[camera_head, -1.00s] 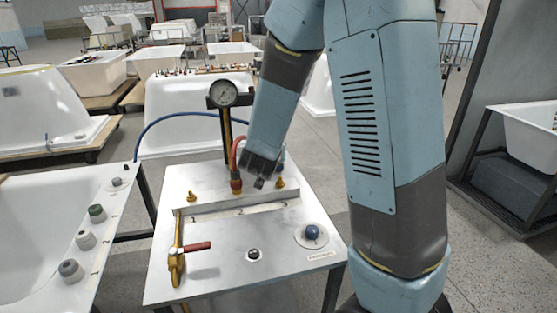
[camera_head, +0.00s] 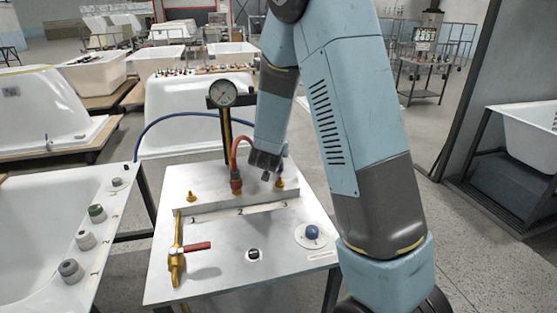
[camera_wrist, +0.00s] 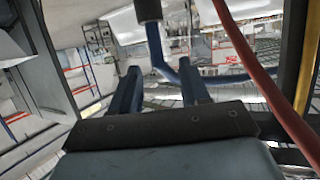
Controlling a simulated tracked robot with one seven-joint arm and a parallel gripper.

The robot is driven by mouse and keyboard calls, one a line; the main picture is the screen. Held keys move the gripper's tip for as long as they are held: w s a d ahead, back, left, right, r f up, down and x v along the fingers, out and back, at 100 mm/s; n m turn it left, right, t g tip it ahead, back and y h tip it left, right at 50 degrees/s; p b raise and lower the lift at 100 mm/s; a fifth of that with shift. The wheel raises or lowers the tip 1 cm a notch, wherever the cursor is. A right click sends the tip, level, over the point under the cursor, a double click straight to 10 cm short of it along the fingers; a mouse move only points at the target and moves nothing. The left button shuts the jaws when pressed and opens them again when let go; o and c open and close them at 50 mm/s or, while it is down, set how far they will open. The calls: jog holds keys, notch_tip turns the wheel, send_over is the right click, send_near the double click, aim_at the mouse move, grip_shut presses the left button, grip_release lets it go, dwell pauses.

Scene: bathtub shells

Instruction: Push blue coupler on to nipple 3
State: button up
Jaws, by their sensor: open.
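Nipple 3 (camera_head: 280,184) is a brass fitting behind the number 3 on the metal bench. My gripper (camera_head: 268,175) is low beside it, just to its left in the head view. In the wrist view its two blue fingers (camera_wrist: 160,90) stand apart with nothing seen between their tips. The blue hose (camera_head: 180,115) arcs behind the gauge and passes behind my arm. It also shows beyond the fingers in the wrist view (camera_wrist: 155,45), below a dark cylinder (camera_wrist: 148,10). I cannot clearly make out the blue coupler or tell whether it is on nipple 3.
A red hose with a red coupler (camera_head: 236,186) stands at nipple 2, close left of my gripper. The pressure gauge (camera_head: 223,93) is on a post behind. Brass nipple 1 (camera_head: 191,196), a red-handled valve (camera_head: 196,246) and a blue knob (camera_head: 312,232) are on the bench.

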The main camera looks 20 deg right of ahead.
jog(key=x, duration=0.4)
jog(key=shift+d+f, duration=0.1)
jog(key=shift+f, duration=0.1)
jog(key=shift+c, duration=0.4)
grip_shut()
